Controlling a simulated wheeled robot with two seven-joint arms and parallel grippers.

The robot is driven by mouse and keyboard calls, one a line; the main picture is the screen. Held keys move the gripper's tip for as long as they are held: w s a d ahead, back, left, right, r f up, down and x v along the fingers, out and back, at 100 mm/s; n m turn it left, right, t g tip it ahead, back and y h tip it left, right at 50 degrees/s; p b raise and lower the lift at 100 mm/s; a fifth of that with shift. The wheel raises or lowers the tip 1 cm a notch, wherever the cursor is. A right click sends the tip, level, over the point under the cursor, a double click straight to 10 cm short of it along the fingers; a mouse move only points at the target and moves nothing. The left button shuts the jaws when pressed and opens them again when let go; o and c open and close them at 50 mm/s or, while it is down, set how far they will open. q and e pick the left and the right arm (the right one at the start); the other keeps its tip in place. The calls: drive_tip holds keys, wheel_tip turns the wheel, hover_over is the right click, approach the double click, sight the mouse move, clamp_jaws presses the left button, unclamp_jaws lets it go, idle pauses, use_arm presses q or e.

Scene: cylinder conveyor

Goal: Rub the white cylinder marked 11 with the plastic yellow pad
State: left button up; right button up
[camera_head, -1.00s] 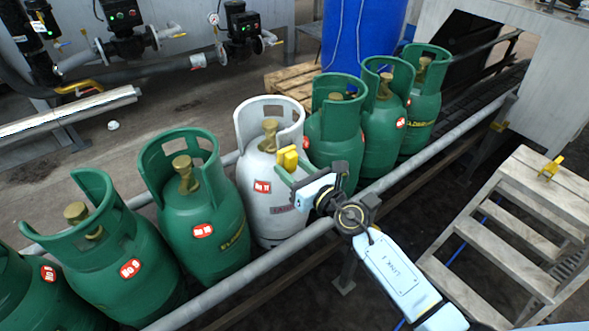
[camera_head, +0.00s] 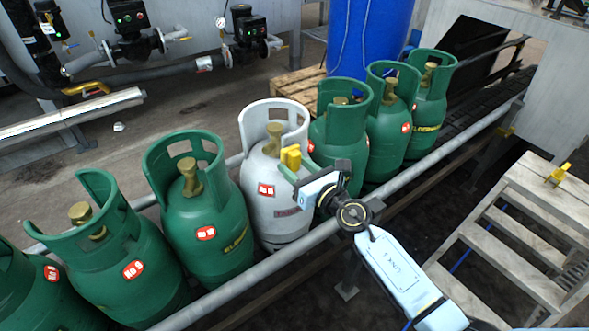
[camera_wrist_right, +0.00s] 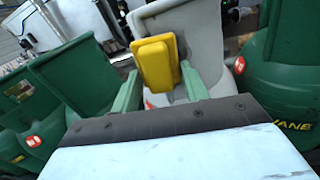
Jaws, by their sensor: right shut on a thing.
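The white cylinder (camera_head: 271,195) stands upright in the row of cylinders, with a brass valve inside its collar and a red label on its side; the label's number is too blurred to read now. My right gripper (camera_head: 285,167) is in front of its upper body, shut on the yellow pad (camera_head: 291,157). In the right wrist view the pad (camera_wrist_right: 157,62) sits between the green fingers (camera_wrist_right: 161,92), in front of the white cylinder (camera_wrist_right: 205,35). The pad overlaps the cylinder near its collar; I cannot tell whether they touch. My left gripper is not in view.
Green cylinders (camera_head: 203,225) stand close on the left, and more green ones (camera_head: 340,140) on the right. A grey rail (camera_head: 440,150) runs in front of the row. A wooden step stand (camera_head: 550,200) is at the right. A blue drum (camera_head: 365,45) stands behind.

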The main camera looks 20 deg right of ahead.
sight(305, 150)
drive_tip(key=shift+w+d+b, duration=0.3)
drive_tip(key=shift+w+d, duration=0.05)
drive_tip(key=shift+d, duration=0.5)
drive_tip(key=shift+w+d+b, duration=0.3)
drive_tip(key=shift+w+d, duration=0.05)
drive_tip(key=shift+d, duration=0.5)
drive_tip(key=shift+w+d+b, duration=0.3)
drive_tip(key=shift+w+d, duration=0.05)
drive_tip(key=shift+d, duration=0.5)
drive_tip(key=shift+s+a+r+p, duration=0.1)
drive_tip(key=shift+s+a+p, duration=0.35)
drive_tip(key=shift+a, duration=0.55)
drive_tip(key=shift+s+a+f+p, duration=0.1)
drive_tip(key=shift+s+a+p, duration=0.35)
drive_tip(key=shift+a, duration=0.55)
drive_tip(key=shift+s+a+r+p, duration=0.1)
drive_tip(key=shift+s+a+p, duration=0.3)
drive_tip(key=shift+a, duration=0.6)
drive_tip(key=shift+w, duration=0.1)
drive_tip(key=shift+v, duration=2.35)
drive_tip(key=shift+s+d, duration=0.35)
drive_tip(key=shift+s, duration=0.25)
